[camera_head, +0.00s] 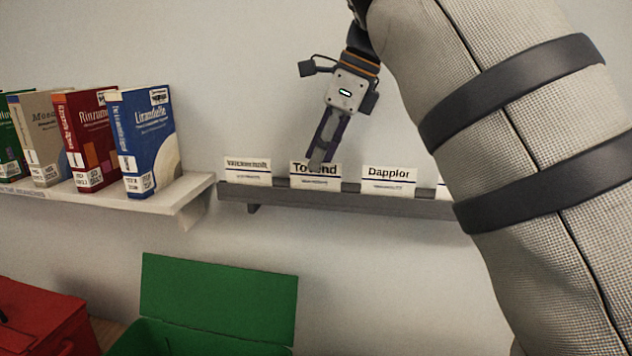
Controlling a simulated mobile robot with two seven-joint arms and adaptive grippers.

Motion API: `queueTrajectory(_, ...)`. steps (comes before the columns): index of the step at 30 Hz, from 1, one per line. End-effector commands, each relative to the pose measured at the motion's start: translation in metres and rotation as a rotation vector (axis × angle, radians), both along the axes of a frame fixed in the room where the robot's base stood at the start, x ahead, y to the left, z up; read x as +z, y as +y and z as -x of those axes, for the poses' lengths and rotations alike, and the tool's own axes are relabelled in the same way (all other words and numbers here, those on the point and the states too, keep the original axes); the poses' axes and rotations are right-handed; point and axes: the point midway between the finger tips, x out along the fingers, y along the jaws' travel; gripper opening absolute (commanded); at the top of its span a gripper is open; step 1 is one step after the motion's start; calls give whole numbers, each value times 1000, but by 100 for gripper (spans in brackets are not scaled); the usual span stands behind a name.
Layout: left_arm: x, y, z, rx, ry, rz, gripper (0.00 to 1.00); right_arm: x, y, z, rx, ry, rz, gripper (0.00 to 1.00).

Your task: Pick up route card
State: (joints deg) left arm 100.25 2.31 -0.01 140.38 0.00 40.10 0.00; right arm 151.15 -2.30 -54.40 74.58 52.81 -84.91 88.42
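Several white route cards stand in a row on a dark grey wall rack (335,199). The middle card (315,183) has its printed name partly covered by my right gripper (318,163). The card to its right (388,182) reads "Dapplor". The card to its left (247,172) has small print that I cannot read clearly. Another card is mostly hidden behind my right arm. My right gripper points down with its fingertips at the middle card's top edge. Whether its fingers are apart or closed on the card is not clear. My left gripper is not in view.
Books stand on a white shelf at the left, including a blue book (146,139) and a red book (84,137). Below are an open green box (219,300) and a red box (42,318). My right arm covers the right side of the view.

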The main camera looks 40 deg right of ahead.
Motion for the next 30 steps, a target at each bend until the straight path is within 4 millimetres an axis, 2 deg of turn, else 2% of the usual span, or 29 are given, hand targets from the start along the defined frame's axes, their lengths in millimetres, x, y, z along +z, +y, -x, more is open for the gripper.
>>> queueTrajectory(3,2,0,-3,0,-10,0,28,-19,3,-3,1,-1,1,26)
queueTrajectory(6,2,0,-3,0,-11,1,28,-27,5,-7,1,-3,2,26)
queueTrajectory(12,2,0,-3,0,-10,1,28,-28,6,-7,1,-4,2,26)
queueTrajectory(15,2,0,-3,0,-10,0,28,-28,6,-7,1,-4,2,3)
queueTrajectory(16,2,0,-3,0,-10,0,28,-28,6,-7,1,-4,2,0)
queueTrajectory(30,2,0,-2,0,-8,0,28,-22,6,-8,3,-6,1,0)
